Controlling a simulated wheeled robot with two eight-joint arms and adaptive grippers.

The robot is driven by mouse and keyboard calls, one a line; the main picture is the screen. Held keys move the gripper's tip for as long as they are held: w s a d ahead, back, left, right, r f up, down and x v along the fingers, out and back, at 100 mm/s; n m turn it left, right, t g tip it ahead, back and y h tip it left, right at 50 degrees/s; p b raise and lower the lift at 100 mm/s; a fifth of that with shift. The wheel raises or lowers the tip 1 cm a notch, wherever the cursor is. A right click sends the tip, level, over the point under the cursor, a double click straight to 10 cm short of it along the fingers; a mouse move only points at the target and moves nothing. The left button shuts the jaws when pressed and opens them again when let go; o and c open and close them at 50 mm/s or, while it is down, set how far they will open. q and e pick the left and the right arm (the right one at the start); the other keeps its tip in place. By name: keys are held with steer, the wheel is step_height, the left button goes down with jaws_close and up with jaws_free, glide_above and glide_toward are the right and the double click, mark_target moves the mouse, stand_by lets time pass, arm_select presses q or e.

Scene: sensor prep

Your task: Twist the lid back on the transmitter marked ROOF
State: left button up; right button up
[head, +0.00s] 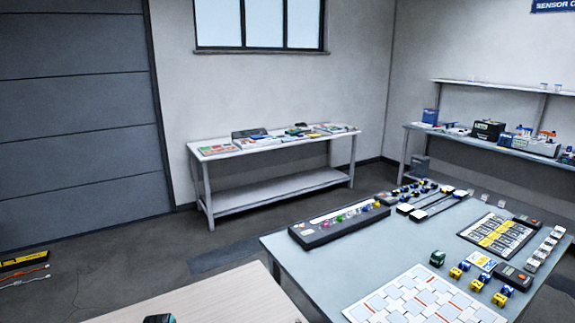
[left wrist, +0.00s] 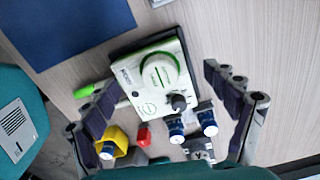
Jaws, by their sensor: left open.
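My left gripper (left wrist: 160,77) is open in the left wrist view, its dark fingers spread apart. Between and below them lies a white and green device (left wrist: 155,82) with a round dial and a dark knob. Several small parts lie near it: a blue-topped white piece (left wrist: 208,120), another blue-topped piece (left wrist: 176,130), a yellow piece with a blue end (left wrist: 113,142) and a red piece (left wrist: 144,135). I cannot read ROOF on anything, and cannot tell which piece is the transmitter or its lid. My right gripper is not in view.
A pale wood table (head: 215,302) is at the front in the head view. A grey-blue table (head: 325,262) to its right holds small sensors, a long black case (head: 338,222) and charts. A bench (head: 270,186) stands at the back wall. Dark blue mat (left wrist: 65,28) lies in the left wrist view.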

arm_select(q)
steer(key=shift+r, duration=0.4)
steer(key=shift+r+p, duration=2.35)
steer(key=shift+r, duration=0.6)
steer(key=shift+d+r, duration=0.15)
steer(key=shift+r, duration=0.1)
steer(key=s+d+r+n+t, duration=0.7)
steer(key=s+d+r+n, duration=0.3)
steer(key=r+n, duration=0.3)
steer(key=shift+s+d+r, duration=0.15)
steer(key=shift+s+r, duration=0.25)
steer(key=shift+s, duration=0.15)
